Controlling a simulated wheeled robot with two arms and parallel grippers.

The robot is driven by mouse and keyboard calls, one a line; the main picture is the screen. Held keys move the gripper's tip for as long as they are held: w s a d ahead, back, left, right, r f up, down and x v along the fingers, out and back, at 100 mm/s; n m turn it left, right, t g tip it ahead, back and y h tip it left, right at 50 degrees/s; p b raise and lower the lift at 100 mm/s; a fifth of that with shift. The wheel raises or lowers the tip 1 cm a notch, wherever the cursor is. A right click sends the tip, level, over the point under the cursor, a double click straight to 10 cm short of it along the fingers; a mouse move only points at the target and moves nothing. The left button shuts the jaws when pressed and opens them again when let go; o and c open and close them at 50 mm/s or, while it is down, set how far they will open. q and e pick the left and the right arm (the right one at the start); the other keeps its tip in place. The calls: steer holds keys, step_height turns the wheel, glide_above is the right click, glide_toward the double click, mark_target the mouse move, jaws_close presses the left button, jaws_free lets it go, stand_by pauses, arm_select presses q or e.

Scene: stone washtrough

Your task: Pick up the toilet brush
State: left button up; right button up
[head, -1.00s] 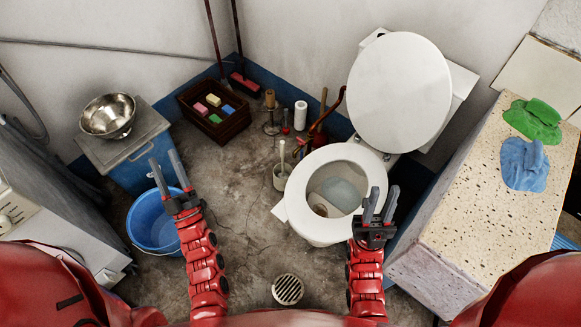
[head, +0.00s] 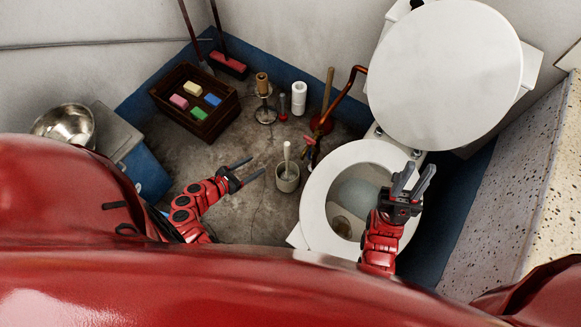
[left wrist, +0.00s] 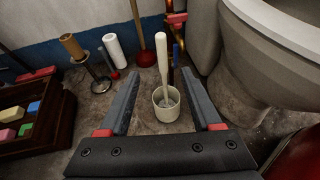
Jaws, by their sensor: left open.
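The toilet brush (head: 287,158) has a pale handle and stands upright in a small round holder (head: 287,183) on the floor, left of the toilet. In the left wrist view the brush (left wrist: 162,62) rises from its holder (left wrist: 166,108), ahead of and between the open fingers. My left gripper (head: 246,169) is open and empty, just left of the holder in the head view and apart from it. My right gripper (head: 415,178) is open and empty, above the right side of the toilet bowl. The bristles are hidden inside the holder.
The toilet (head: 315,208) with its lid up stands close right of the holder. A crate (head: 165,101) with coloured blocks stands at the back left. Floor is clear between crate and holder.

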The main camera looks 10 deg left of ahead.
arm_select(q)
steer(key=b+x, duration=0.2)
steer(key=x, duration=0.3)
steer(key=b+x, duration=0.1)
steer(key=x, duration=0.5)
steer(key=b+x, duration=0.2)
steer(key=x, duration=0.4)
steer(key=shift+w+d+r+b, duration=0.1)
steer(key=shift+d+r+b, duration=0.2)
steer(key=shift+b, duration=0.05)
steer(key=shift+r, duration=0.15)
jaws_close()
stand_by(0.4)
